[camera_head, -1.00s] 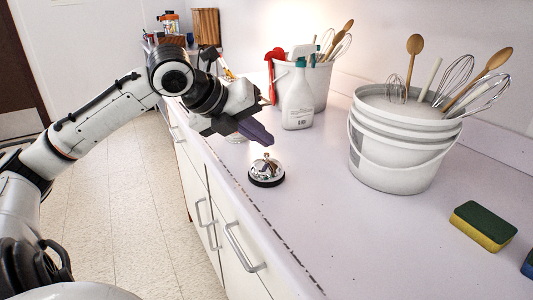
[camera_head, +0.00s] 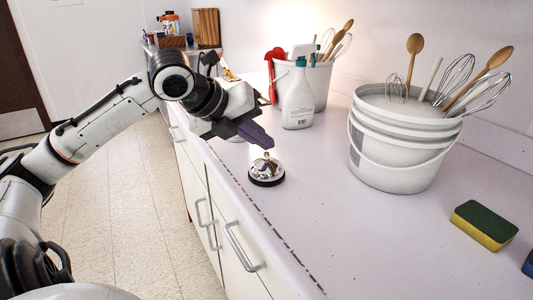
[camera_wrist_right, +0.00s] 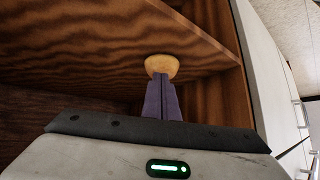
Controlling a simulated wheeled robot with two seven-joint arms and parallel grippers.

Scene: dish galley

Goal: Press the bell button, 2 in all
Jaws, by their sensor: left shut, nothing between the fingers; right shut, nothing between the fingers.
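The silver bell (camera_head: 266,174) with a black base stands upright on the white counter, near its front edge. Its button is at the top, just under my left fingertips. My left gripper (camera_head: 268,143) is shut and empty, tilted down over the bell; I cannot tell whether the tips touch the button. My right gripper (camera_wrist_right: 162,100) shows in the right wrist view, shut and empty, away from the bell. Its tips point at a round, light wooden piece (camera_wrist_right: 162,66) by brown wood-grain panels; contact there is unclear.
A large white bucket (camera_head: 392,165) of whisks and spoons stands right of the bell. A spray bottle (camera_head: 298,102) and another white bucket (camera_head: 321,88) stand behind. A yellow-green sponge (camera_head: 484,226) lies at right. The counter (camera_head: 345,235) around the bell is clear.

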